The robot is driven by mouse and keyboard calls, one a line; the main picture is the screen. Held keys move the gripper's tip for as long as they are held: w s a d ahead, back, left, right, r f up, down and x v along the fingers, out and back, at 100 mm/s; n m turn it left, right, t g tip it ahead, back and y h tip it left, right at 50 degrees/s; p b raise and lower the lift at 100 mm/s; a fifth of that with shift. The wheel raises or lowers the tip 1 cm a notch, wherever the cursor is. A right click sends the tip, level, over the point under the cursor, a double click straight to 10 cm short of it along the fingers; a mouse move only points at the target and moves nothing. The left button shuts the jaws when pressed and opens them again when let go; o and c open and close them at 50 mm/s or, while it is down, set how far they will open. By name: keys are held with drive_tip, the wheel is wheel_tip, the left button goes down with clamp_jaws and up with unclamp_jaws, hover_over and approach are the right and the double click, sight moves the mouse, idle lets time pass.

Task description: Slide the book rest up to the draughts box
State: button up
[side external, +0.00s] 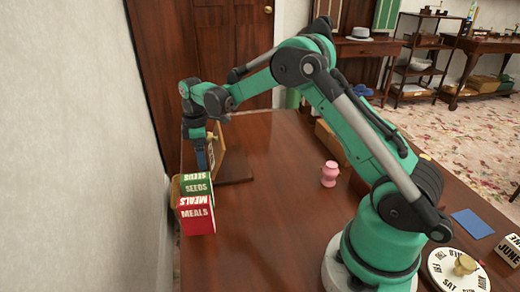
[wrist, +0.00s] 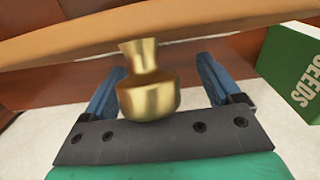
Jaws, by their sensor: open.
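The book rest appears to be the upright wooden panel (side external: 219,136) on a dark flat base (side external: 237,168), near the far left end of the table. In the wrist view its wooden edge (wrist: 220,15) runs across the top. A brass knob (wrist: 148,95) stands between the blue fingers of my gripper (wrist: 157,80), which are open with space on both sides. In the side view my gripper (side external: 207,160) points down beside the panel, partly covering it. A wooden box (side external: 328,139) partly behind my arm may be the draughts box; I cannot tell for sure.
A carton with green and red SEEDS and MEALS packets (side external: 197,203) stands just in front of my gripper, near the wall. A pink jar (side external: 329,174) stands mid-table. A blue mat (side external: 472,223) and a round day dial (side external: 455,272) lie at right. The table's front left is clear.

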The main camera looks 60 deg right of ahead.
sight(288, 157)
drive_tip(key=shift+f, duration=1.25)
drive_tip(key=shift+s+d, duration=8.25)
drive_tip(key=shift+w+a, duration=0.1)
drive_tip(key=shift+w, duration=0.05)
